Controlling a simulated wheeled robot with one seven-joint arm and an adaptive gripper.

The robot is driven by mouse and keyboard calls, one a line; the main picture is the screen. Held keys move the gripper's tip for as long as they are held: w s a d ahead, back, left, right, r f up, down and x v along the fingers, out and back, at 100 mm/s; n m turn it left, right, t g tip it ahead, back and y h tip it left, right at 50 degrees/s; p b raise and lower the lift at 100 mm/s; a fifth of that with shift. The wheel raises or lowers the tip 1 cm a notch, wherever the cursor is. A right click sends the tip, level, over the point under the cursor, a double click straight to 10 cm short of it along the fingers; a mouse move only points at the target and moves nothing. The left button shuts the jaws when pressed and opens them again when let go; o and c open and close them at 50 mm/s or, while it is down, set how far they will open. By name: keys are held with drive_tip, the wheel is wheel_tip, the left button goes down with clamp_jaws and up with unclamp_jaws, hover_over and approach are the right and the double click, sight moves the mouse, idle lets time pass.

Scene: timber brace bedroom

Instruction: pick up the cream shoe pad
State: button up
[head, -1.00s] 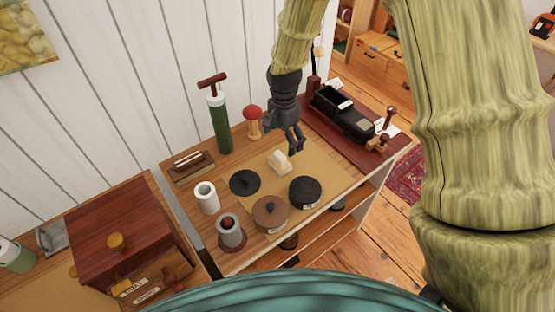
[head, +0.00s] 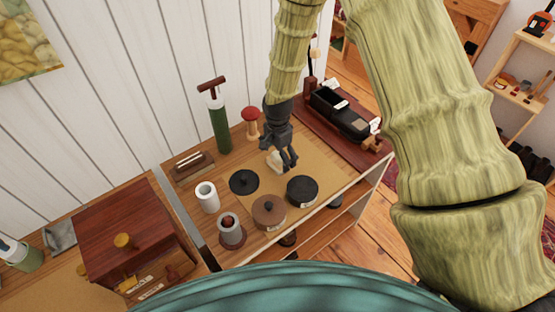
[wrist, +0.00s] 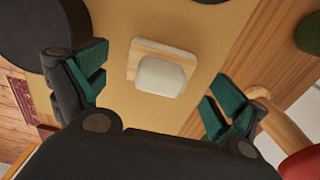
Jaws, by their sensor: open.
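The cream shoe pad (wrist: 160,76) lies on the tan mat (wrist: 205,50) on the bench, with a pale wooden part along its side. In the head view the pad (head: 273,160) is partly hidden behind my gripper. My gripper (head: 283,168) is above the pad, pointing down. In the wrist view my gripper (wrist: 158,92) is open, one finger to each side of the pad, with clear gaps. The fingers do not appear to touch it.
A black round tin (head: 302,190), a brown lidded pot (head: 268,212) and a black disc (head: 243,182) stand nearby. A red-topped wooden mushroom (head: 251,122) and a green pump (head: 218,125) stand behind. A dark tray (head: 345,118) lies to the right.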

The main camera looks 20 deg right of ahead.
drive_tip(key=shift+f, duration=1.15)
drive_tip(key=c, duration=1.2)
